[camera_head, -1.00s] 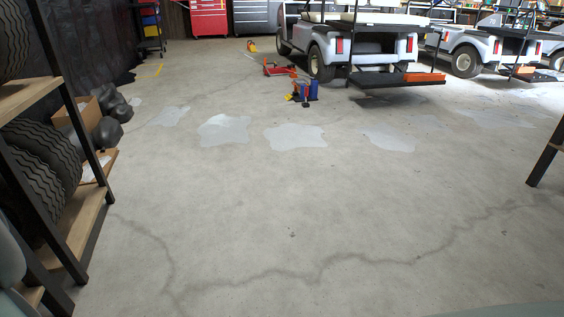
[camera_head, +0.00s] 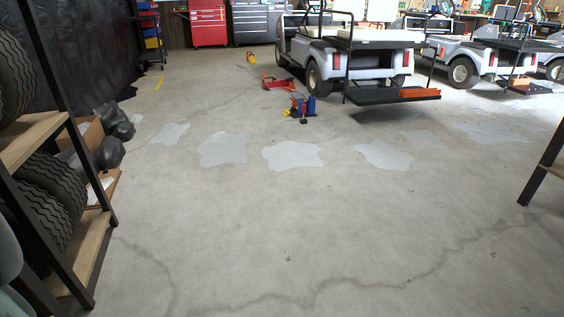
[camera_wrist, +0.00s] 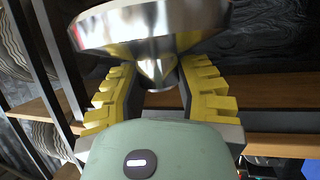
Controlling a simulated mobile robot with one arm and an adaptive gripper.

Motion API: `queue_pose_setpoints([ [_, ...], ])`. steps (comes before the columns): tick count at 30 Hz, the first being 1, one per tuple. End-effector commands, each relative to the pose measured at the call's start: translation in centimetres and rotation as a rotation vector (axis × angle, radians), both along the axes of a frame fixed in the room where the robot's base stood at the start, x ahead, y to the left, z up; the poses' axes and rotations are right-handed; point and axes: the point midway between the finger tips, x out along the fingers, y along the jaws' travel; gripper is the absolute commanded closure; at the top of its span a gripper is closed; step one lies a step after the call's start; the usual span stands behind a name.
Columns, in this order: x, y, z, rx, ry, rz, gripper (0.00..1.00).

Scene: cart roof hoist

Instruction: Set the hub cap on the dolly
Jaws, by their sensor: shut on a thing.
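My gripper (camera_wrist: 160,96) shows in the wrist view with its yellow padded fingers closed around the narrow stem of a shiny silver hub cap (camera_wrist: 135,25). The cap's wide round body fills the top of that view, cut off by the edge, and looks held off any surface. The gripper and cap are not in the head view. I cannot identify the dolly for certain; a low red frame (camera_head: 281,84) lies on the floor by the rear cart, far ahead.
A tyre shelf (camera_head: 92,245) stands close on the left, with dark bags (camera_head: 110,153) beyond it. A dark table leg (camera_head: 540,170) is at right. A blue jack-like tool (camera_head: 310,104) and a golf cart (camera_head: 350,60) are ahead. The middle floor is clear.

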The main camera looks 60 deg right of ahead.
Motion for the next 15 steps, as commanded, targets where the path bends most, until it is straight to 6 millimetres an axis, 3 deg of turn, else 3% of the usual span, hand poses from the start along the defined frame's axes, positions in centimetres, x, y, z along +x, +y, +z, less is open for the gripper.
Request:
queue_pose_setpoints([
  [1,1.1,-1.0,3.8,-0.002,-0.006,-0.037,1.0],
  [9,6.2,-7.3,15.8,0.001,-0.004,-0.295,1.0],
  [15,8.4,-11.5,24.6,0.003,-0.005,-0.461,1.0],
])
